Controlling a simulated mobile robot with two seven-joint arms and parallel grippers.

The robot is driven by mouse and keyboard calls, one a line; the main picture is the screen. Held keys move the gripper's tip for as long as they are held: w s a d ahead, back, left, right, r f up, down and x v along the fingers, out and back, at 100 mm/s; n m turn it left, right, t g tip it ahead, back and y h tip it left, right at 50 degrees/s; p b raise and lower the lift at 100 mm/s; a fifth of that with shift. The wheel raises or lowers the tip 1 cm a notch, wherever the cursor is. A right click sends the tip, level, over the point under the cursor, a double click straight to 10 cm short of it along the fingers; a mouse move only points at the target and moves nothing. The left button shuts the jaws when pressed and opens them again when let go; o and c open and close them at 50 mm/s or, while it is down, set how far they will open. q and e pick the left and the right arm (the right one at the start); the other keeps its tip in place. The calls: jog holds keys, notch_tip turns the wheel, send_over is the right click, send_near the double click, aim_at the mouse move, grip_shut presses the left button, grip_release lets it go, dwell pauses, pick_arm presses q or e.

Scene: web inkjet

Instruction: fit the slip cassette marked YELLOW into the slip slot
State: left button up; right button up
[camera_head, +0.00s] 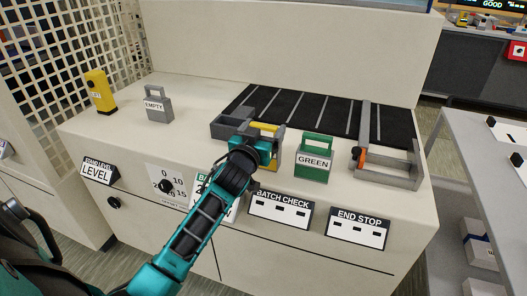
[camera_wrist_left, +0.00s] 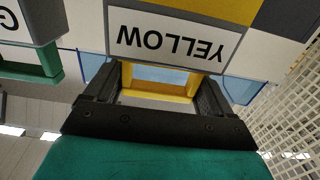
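The slip cassette marked YELLOW (camera_wrist_left: 175,38) fills the top of the left wrist view, its label upside down. In the head view its yellow body (camera_head: 275,155) shows partly behind my left gripper (camera_head: 258,148). In the wrist view the gripper fingers sit against both sides of its yellow handle (camera_wrist_left: 160,76). A grey block (camera_head: 226,128) at the near left of the dark belt may be the slip slot; no label shows on it, and my gripper is just to its right. Whether the cassette touches the counter is hidden. My right gripper is not in view.
A green cassette (camera_head: 314,160) marked GREEN stands right of my gripper. A grey EMPTY cassette (camera_head: 158,105) and a yellow block (camera_head: 99,92) stand at the left. A grey guide frame (camera_head: 388,172) lies at the belt's right end. The counter between EMPTY and the grey block is clear.

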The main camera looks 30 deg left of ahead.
pick_arm(q)
jog(key=c, duration=1.2)
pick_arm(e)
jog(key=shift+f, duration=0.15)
pick_arm(q)
jog(key=shift+r, duration=0.1)
